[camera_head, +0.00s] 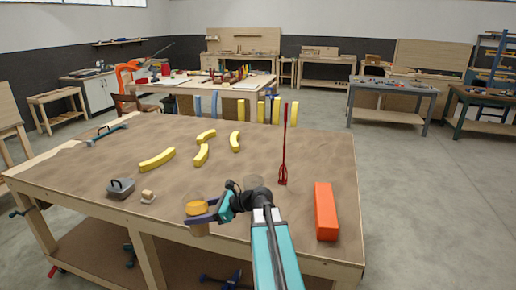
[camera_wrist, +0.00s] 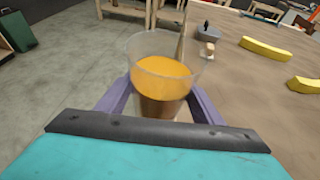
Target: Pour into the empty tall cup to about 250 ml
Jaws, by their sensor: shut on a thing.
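My gripper (camera_head: 200,213) is shut on a clear cup of orange liquid (camera_head: 196,207), near the table's front edge. In the wrist view the held cup (camera_wrist: 160,80) stands about upright between the two purple fingers, with the liquid below its rim. A clear, seemingly empty cup (camera_head: 253,181) shows faintly on the table just behind my wrist. Its lower part is hidden by my arm, so its height and contents are hard to tell. It is to the right of the held cup and apart from it.
On the wooden table (camera_head: 100,160), a red upright tool (camera_head: 284,150) and an orange block (camera_head: 326,212) stand to the right. Several yellow curved pieces (camera_head: 157,159) lie farther back. A grey handled object (camera_head: 120,188) and a small wooden piece (camera_head: 148,197) sit at left.

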